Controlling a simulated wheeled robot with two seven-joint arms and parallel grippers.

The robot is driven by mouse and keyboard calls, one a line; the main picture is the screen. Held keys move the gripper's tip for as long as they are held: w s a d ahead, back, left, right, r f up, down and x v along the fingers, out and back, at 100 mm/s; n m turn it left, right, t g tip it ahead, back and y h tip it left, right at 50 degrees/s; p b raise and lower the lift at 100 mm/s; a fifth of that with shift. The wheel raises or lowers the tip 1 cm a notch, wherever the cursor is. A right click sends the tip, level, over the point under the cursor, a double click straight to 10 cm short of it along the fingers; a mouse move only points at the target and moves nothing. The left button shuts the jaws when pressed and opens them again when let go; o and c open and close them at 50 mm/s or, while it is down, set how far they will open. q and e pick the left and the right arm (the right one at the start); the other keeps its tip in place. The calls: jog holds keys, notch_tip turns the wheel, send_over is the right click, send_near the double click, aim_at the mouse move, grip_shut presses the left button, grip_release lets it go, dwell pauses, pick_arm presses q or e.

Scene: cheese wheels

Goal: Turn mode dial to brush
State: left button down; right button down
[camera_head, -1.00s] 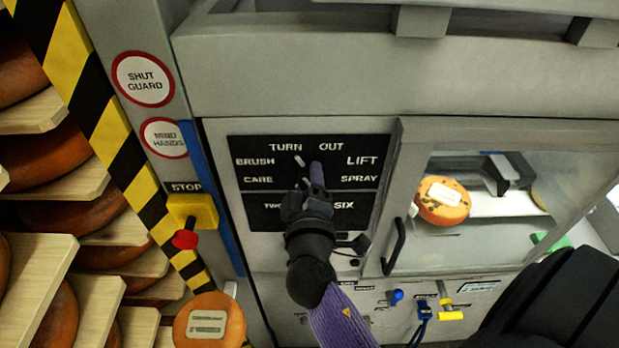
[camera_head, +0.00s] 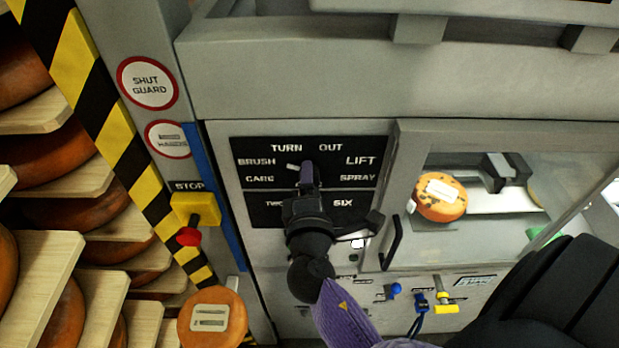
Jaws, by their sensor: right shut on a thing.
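The mode dial sits on a black panel (camera_head: 262,222) lettered TURN, OUT, BRUSH, LIFT, CARE and SPRAY. Its white pointer (camera_head: 292,166) shows just left of my fingers and points left, toward the word BRUSH (camera_head: 257,161). The rest of the dial is hidden behind my right gripper (camera_head: 307,174). That gripper reaches up from below and is shut on the dial. My left gripper is not in view.
A glass door (camera_head: 520,190) with a black handle (camera_head: 392,243) is right of the panel, with a cheese wheel (camera_head: 440,197) behind it. A yellow stop box with a red knob (camera_head: 189,237) is at left. Cheese shelves (camera_head: 50,265) stand far left. Blue and yellow knobs (camera_head: 445,308) sit below.

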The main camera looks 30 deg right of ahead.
dwell(0.5)
jog(key=shift+c, duration=0.9)
grip_release()
